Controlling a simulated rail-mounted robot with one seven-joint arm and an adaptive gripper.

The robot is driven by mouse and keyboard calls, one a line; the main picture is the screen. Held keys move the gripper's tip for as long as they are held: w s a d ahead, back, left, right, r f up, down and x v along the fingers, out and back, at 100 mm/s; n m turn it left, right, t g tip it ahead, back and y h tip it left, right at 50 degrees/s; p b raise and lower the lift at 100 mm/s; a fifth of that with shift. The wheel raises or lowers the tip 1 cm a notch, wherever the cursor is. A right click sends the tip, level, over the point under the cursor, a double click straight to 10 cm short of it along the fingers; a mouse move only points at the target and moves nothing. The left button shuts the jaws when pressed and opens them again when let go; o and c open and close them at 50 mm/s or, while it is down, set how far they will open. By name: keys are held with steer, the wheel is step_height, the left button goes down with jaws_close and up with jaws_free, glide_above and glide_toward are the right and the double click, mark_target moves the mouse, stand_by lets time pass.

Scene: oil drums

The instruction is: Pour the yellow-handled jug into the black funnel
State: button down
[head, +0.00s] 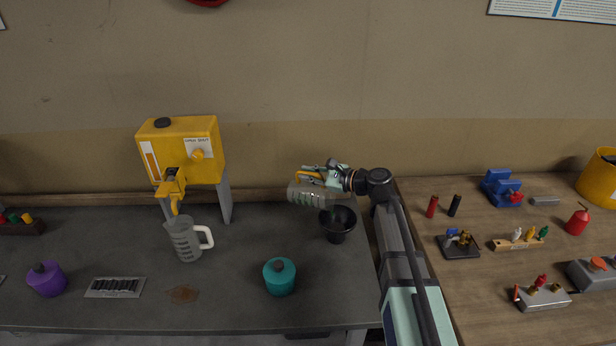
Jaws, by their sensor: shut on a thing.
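The yellow-handled jug (304,194) is grey and see-through. It lies tilted almost on its side in the air, with its yellow handle on top. My gripper (318,177) is shut on the yellow handle, coming in from the right. The black funnel (338,222) stands on the dark bench, below and slightly to the right of the jug. The jug's lower right part is close to the funnel's rim; I cannot tell whether they touch. No stream of liquid can be made out clearly.
A yellow dispenser (184,153) stands at the back left, with a white-handled jug (186,240) below it. A teal canister (280,276) stands at the front. A brown stain (183,294) marks the bench. The wooden bench (487,283) at right holds several small items.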

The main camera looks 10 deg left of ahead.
steer(key=shift+s+d+r+t+y+b, duration=0.3)
steer(key=shift+d+y+b, duration=0.35)
steer(key=shift+b, duration=0.85)
steer(key=shift+s+d+r+t+y+b, duration=0.2)
steer(key=shift+d+y+b, duration=0.45)
steer(key=shift+b, duration=0.85)
steer(key=shift+s+d+r+t+y+b, duration=0.2)
steer(key=shift+s+d+r+y+b, duration=0.3)
steer(key=shift+b, duration=1)
steer(key=shift+s+d+r+t+y+b, duration=0.2)
steer(key=shift+d+y+b, duration=0.45)
steer(key=shift+b, duration=0.6)
steer(key=shift+s+d+f+t+y+b, duration=0.15)
steer(key=shift+d+t+y+b, duration=0.2)
steer(key=shift+d+b, duration=0.65)
steer(key=shift+s+d+r+t+y+b, duration=0.15)
steer(key=shift+d+y+b, duration=0.4)
steer(key=shift+b, duration=0.95)
